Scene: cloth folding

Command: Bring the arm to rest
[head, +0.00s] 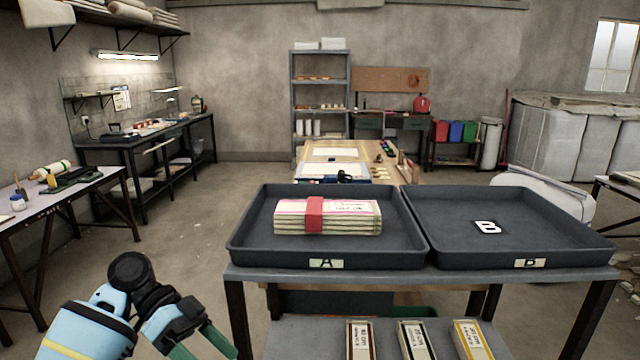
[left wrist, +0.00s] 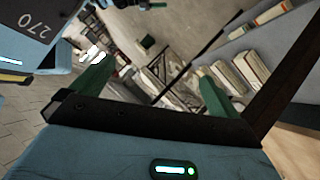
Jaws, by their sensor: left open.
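My left gripper (head: 201,347) is low at the left of the head view, in front of and to the left of the tray table. Its green fingers (left wrist: 155,80) stand apart in the left wrist view, with nothing between them. A folded bundle (head: 345,217) of pale cloth with a red band lies in the black tray marked A (head: 250,240). My right gripper is not in view.
The tray table (head: 240,273) has dark legs and a lower shelf with several labelled narrow boxes (head: 415,340). A side table (head: 90,185) stands at the left. A long wooden table (head: 340,148) is behind the trays. Open floor (head: 190,215) lies to the left.

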